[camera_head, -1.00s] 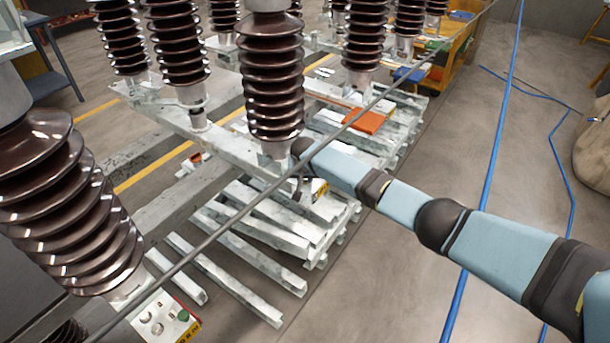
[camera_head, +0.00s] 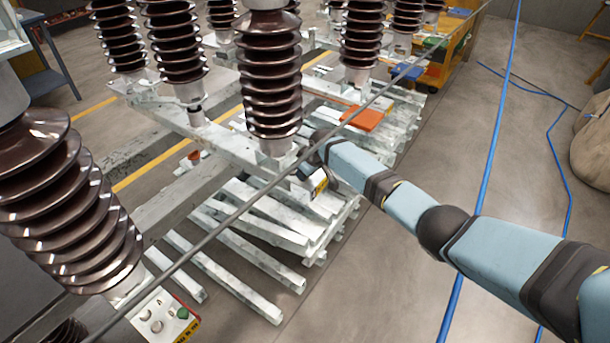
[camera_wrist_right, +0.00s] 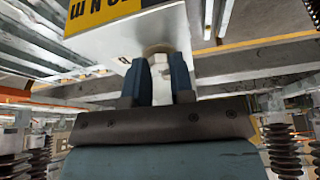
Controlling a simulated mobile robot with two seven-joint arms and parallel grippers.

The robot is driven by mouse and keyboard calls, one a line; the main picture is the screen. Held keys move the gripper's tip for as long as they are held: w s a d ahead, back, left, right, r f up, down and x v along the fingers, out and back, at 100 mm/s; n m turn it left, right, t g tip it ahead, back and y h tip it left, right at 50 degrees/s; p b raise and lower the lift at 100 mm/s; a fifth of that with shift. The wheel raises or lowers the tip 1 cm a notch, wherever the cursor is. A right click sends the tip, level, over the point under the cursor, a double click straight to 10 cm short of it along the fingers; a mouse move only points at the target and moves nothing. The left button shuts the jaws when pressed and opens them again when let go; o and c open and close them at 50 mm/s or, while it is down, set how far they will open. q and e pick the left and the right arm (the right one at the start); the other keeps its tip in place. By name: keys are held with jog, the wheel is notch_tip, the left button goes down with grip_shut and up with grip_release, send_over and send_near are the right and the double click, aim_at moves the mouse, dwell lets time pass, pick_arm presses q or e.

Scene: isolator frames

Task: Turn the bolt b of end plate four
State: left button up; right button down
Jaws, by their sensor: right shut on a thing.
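An end plate, white with a yellow label, shows small at the end of the middle beam in the head view (camera_head: 318,184). In the right wrist view this pale plate (camera_wrist_right: 110,40) is large and its lettering appears upside down. My right gripper (camera_wrist_right: 161,75) is right below it, its two blue fingers closed around a pale bolt (camera_wrist_right: 161,92) whose upper end meets the plate's underside. The bolt's letter and the plate's number cannot be read. In the head view my right wrist hides the fingers and the bolt. My left gripper is out of view.
Brown ribbed insulators (camera_head: 270,75) stand on the grey beams around my right arm. A grey rod (camera_head: 215,232) crosses the view diagonally. Another plate (camera_head: 160,320) with round heads lies at the lower left.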

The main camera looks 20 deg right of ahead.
jog(key=shift+f+n+b, duration=0.15)
jog(key=shift+n+b, duration=0.2)
jog(key=shift+n, duration=0.35)
jog(key=shift+n+g+y+b, duration=0.4)
jog(key=shift+n, duration=0.2)
jog(key=shift+n, duration=0.3)
jog(key=c, duration=1)
grip_release()
